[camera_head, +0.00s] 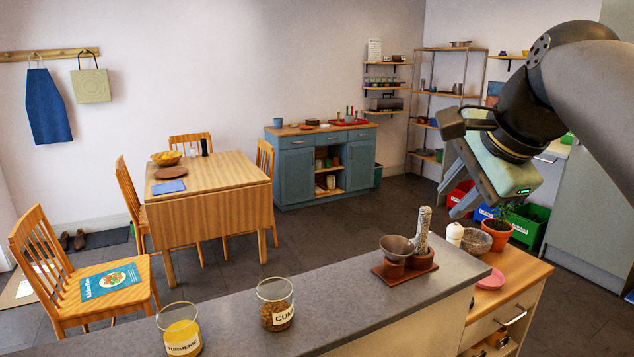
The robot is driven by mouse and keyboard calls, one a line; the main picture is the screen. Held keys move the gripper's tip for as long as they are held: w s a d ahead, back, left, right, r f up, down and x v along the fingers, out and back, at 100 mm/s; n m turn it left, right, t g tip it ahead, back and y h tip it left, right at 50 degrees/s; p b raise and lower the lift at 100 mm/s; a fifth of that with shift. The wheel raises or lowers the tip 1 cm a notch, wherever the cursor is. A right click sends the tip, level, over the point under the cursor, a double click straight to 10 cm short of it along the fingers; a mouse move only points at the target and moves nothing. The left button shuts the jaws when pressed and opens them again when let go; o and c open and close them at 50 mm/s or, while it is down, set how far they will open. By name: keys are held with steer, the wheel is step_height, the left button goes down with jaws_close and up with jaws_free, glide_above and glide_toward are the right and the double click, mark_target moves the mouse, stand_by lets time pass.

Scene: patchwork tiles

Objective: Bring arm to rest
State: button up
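My arm comes in from the upper right, with its dark wrist and pale green-grey hand pointing down and left. My gripper (449,202) hangs in the air above and behind the right end of the grey counter (370,300).
The counter holds a turmeric jar (180,335), a cumin jar (277,305) and a brown tray (388,276) with a funnel-like cup. A stone mortar (475,241) stands near the plant. Metal shelves (447,95) stand behind.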

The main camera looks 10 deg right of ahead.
steer(key=a+f+n+g+p, duration=0.3)
steer(key=a+f+n+p, duration=0.3)
steer(key=a+n+p, duration=0.3)
steer(key=s+a+f+n+g+p, duration=0.2)
steer(key=s+a+f+n+p, duration=0.3)
steer(key=s+f+n+p, duration=0.3)
steer(key=shift+s+a+f+n+g, duration=0.3)
steer(key=shift+s+f, duration=0.35)
steer(key=shift+s, duration=0.05)
